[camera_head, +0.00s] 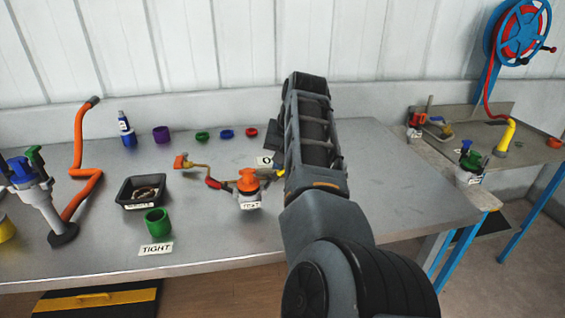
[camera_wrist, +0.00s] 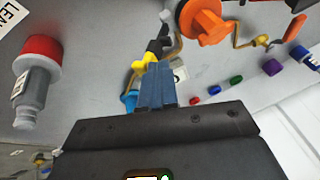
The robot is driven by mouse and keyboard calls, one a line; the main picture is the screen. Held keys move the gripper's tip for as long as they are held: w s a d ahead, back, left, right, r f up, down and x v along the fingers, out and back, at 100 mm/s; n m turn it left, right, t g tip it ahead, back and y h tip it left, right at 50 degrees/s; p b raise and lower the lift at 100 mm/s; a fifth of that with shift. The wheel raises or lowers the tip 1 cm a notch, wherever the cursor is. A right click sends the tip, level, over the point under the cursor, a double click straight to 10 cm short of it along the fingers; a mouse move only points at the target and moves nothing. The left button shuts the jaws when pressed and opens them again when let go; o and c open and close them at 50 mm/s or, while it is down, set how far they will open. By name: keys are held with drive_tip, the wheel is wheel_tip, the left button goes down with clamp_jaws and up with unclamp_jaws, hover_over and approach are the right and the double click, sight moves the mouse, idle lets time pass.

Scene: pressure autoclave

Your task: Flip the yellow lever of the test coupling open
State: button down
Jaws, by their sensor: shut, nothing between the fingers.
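The test coupling (camera_head: 248,182) stands on the grey bench with an orange top and a "TEST" label. Its orange part (camera_wrist: 203,20) shows at the top of the wrist view. The yellow lever (camera_head: 281,172) is on the coupling's right, partly covered by my arm in the head view. In the wrist view the yellow lever (camera_wrist: 146,63) lies right at my fingertips, beside a black part. My gripper (camera_wrist: 158,70) is shut and empty, its blue-grey fingers together. Whether they touch the lever I cannot tell. My arm hides the gripper in the head view.
A black tray (camera_head: 142,191), a green cup (camera_head: 158,222) and an orange bent pipe (camera_head: 84,150) stand left. Small coloured rings and a purple cup (camera_head: 161,134) line the back. A red-capped grey fitting (camera_wrist: 38,75) shows in the wrist view. The bench front is mostly clear.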

drive_tip(key=shift+w+d+f+y, duration=0.15)
drive_tip(key=shift+d+f+y, duration=0.1)
drive_tip(key=shift+d+y, duration=0.25)
drive_tip(key=shift+w+d+f, duration=0.1)
drive_tip(key=shift+d+f, duration=0.2)
drive_tip(key=shift+d, duration=0.1)
drive_tip(key=shift+d+f, duration=0.1)
drive_tip(key=shift+d, duration=0.05)
drive_tip(key=shift+p, duration=0.3)
